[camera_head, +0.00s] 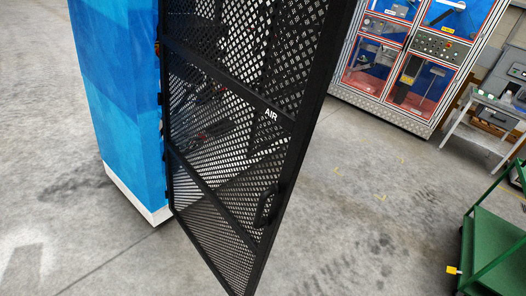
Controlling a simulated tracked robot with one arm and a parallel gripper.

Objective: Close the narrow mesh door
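The narrow mesh door (222,130) is a black framed panel of diamond mesh with crossbars and a small white "AIR" label. It stands open, swung out from the blue cabinet (118,95) on its left, where its hinged edge meets the cabinet side. Its free edge slants down toward the lower middle of the picture. A dark handle-like part shows low near the free edge, hard to make out against the mesh. The top and bottom of the door run out of the picture. My gripper is not in view.
A glass-fronted machine (412,60) with red and blue panels stands at the back right. A small grey table (488,125) with items is beside it. A green cart (498,240) stands at the lower right. Grey floor (350,215) is clear between door and cart.

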